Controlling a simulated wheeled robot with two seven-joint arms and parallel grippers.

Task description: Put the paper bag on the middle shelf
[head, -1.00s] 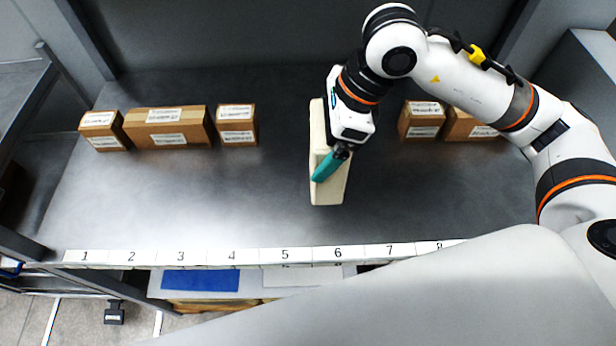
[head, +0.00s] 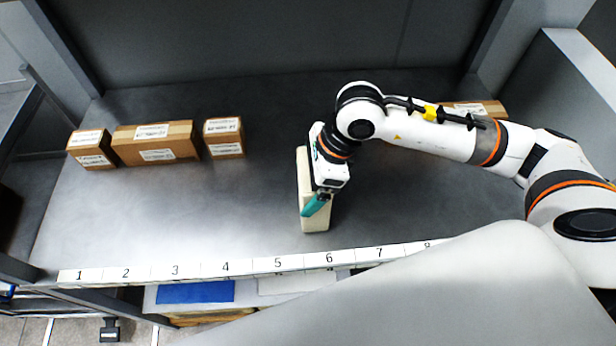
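The paper bag (head: 312,217) is a cream block-shaped bag standing on the dark grey middle shelf (head: 120,215), behind the number strip near labels 5 and 6. My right gripper (head: 317,204) is over it from above. A teal finger lies against the bag's near upper part. The other finger is hidden, so I cannot tell whether it grips the bag. My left gripper is not in view.
Several brown cardboard boxes (head: 156,143) stand at the back left. Another box (head: 474,109) shows at the back right, partly behind my arm. A white numbered strip (head: 252,266) runs along the shelf's front edge. The shelf's left front is clear.

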